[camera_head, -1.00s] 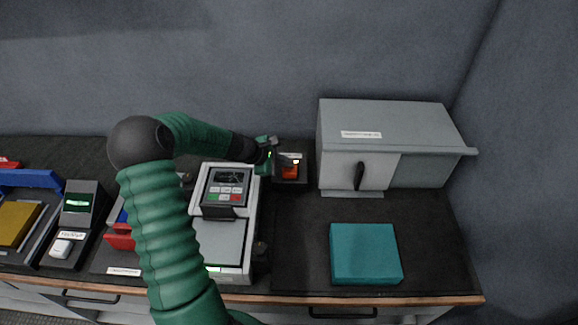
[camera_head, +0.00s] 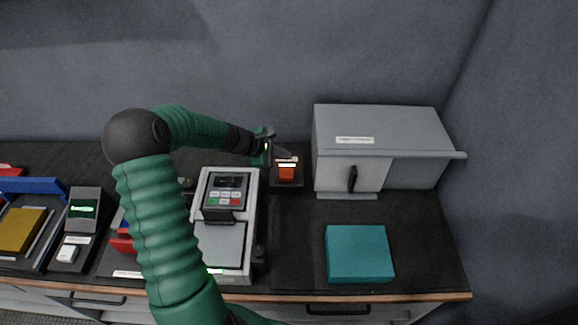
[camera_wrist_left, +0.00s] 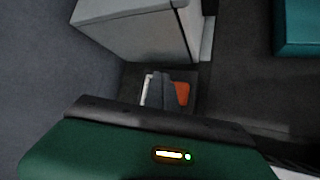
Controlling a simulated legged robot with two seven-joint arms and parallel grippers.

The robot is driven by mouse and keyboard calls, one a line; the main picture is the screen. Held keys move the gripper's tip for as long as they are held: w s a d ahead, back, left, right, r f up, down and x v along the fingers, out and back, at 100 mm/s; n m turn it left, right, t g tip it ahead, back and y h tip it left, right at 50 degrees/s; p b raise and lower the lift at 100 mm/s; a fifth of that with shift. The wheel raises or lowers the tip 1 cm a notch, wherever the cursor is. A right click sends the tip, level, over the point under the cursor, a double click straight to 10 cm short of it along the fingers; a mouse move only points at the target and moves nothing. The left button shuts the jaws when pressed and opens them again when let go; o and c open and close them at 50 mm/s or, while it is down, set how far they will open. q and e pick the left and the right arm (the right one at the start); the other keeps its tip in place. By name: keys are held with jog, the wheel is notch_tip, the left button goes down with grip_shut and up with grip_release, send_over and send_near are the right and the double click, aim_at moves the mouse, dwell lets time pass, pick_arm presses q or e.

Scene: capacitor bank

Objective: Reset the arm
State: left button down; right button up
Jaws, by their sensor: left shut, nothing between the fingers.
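My left arm is green and comes in from the lower left, bending at a dark elbow toward the back of the bench. My left gripper (camera_head: 284,156) is shut and empty. It is just behind and above a small dark box with a lit orange switch (camera_head: 287,174). In the left wrist view, the fingers (camera_wrist_left: 158,92) lie beside the orange switch (camera_wrist_left: 182,94) and partly cover its box. I cannot tell whether they touch it. My right gripper is not in view.
A grey cabinet (camera_head: 400,150) with a black handle stands right of the switch box. A teal block (camera_head: 359,254) lies in front of it. A grey device with a keypad (camera_head: 225,193) stands left. A yellow block (camera_head: 22,229) is far left. Dark bench between is clear.

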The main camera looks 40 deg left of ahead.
pick_arm(q)
jog(key=s+d+f+m+g, duration=0.1)
jog(key=s+d+m+g, duration=0.15)
jog(key=d+m, duration=0.4)
jog(key=s+d+f+m+g, duration=0.1)
jog(key=s+d+m+g, duration=0.2)
jog(key=d, duration=0.7)
jog(key=s+d+r+m+y, duration=0.1)
jog(key=s+d+m+y, duration=0.1)
jog(key=s+d+m, duration=0.8)
jog(key=s+m+g, duration=0.1)
jog(key=s+m, duration=0.1)
jog(key=m, duration=0.2)
jog(key=shift+s+r, duration=0.3)
jog(key=shift+s, duration=0.1)
